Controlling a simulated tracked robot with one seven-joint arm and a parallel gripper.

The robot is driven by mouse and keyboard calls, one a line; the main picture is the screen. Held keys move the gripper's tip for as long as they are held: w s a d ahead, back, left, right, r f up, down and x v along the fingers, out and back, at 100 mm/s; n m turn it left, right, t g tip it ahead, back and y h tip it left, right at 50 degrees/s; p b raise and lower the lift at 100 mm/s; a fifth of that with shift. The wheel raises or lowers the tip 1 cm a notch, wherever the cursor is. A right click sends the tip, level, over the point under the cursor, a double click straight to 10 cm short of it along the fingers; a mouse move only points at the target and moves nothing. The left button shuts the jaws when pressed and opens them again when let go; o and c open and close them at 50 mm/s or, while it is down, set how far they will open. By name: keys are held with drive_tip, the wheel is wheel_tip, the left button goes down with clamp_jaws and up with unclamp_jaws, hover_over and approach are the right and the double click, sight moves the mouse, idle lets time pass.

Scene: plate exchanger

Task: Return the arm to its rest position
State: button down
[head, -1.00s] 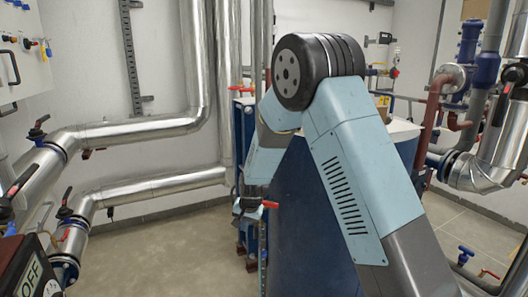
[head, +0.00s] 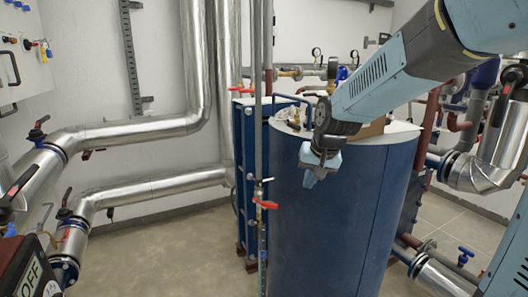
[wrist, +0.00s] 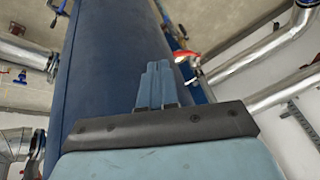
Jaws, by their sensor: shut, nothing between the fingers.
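My arm (head: 390,75) reaches in from the upper right of the head view and bends down at its wrist. My gripper (head: 309,180) hangs at the arm's end in front of the upper part of a large blue tank, pointing down. In the wrist view my gripper (wrist: 157,68) shows its two blue fingers together and empty, with the blue tank behind them. Whether the gripper touches the tank cannot be told.
The blue tank (head: 325,235) stands in the middle with small things on its top. A thin pipe with a red-handled valve (head: 265,204) stands to its left. Silver pipes (head: 150,135) line the left wall. Open floor (head: 165,245) lies at lower left.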

drive_tip(key=s+d+r, duration=0.2)
drive_tip(key=s+d, duration=0.1)
drive_tip(key=s, duration=0.4)
drive_tip(key=s+d+r+h, duration=0.1)
drive_tip(key=s+d+r, duration=0.1)
drive_tip(key=s+d, duration=0.2)
drive_tip(key=s+d+r+t+h, duration=0.1)
drive_tip(key=s+d, duration=0.3)
drive_tip(key=s, duration=0.6)
drive_tip(key=shift+s+d+r+n, duration=0.15)
drive_tip(key=shift+s+r+n, duration=0.25)
drive_tip(key=shift+r, duration=0.1)
drive_tip(key=c, duration=1.8)
unclamp_jaws()
